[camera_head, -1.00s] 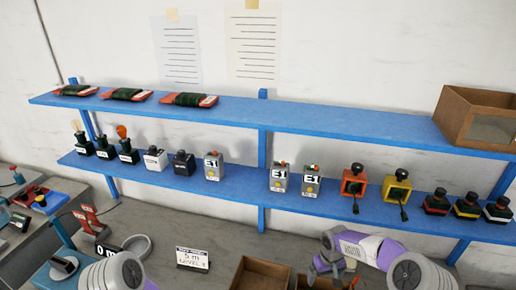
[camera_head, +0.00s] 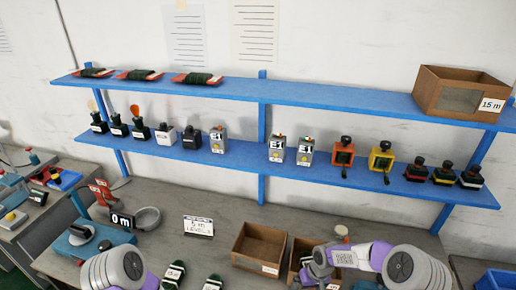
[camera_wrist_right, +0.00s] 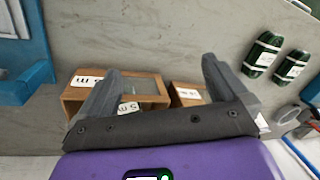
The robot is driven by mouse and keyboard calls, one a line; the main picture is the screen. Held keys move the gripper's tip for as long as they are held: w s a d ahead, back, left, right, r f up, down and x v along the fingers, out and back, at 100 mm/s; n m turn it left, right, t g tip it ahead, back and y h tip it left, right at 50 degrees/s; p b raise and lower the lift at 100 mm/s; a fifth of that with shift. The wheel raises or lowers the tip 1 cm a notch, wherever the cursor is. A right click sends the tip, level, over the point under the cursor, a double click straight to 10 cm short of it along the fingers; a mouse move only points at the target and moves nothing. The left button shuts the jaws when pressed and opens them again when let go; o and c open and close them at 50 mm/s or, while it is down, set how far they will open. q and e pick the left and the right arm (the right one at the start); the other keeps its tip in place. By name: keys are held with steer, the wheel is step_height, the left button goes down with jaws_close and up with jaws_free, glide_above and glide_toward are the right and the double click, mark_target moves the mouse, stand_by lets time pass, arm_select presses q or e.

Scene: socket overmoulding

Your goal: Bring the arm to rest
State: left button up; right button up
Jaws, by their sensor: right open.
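My right arm (camera_head: 385,258) comes in from the lower right of the head view, above the bench. Its gripper (camera_head: 312,270) is over or in front of the right small brown bin (camera_head: 302,248); the exact gap cannot be told. In the right wrist view the gripper (camera_wrist_right: 160,72) is open, its two grey fingers wide apart with nothing between them. The bins lie beyond the fingers there. My left arm (camera_head: 115,270) shows only as a rounded link at the lower left; its gripper is out of view.
A left brown bin (camera_head: 258,245), a level sign (camera_head: 199,226) and green-wrapped coils (camera_head: 174,275) are on the grey bench (camera_head: 170,205). A blue two-level shelf (camera_head: 300,95) behind holds plugs, switch boxes, coils and a 15 m box (camera_head: 460,95). A blue bin (camera_head: 497,280) is lower right.

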steer(key=s+a+f+m+y, duration=0.1)
steer(key=s+a+f+m, duration=0.15)
steer(key=s, duration=0.95)
steer(key=s+a+f+m+y, duration=0.15)
steer(key=s+a+f, duration=0.25)
steer(key=s, duration=0.7)
arm_select(q)
step_height(320, 180, down, 16)
steer(key=b, duration=1.5)
steer(key=shift+s+r+b, duration=0.15)
steer(key=shift+s+b, duration=0.1)
steer(key=shift+b, duration=0.15)
arm_select(e)
step_height(320, 180, down, 16)
steer(key=shift+w+a+r+m+t, duration=0.15)
steer(key=shift+w+a+m+t, duration=0.15)
steer(key=shift+w+t, duration=0.1)
steer(key=shift+h, duration=0.25)
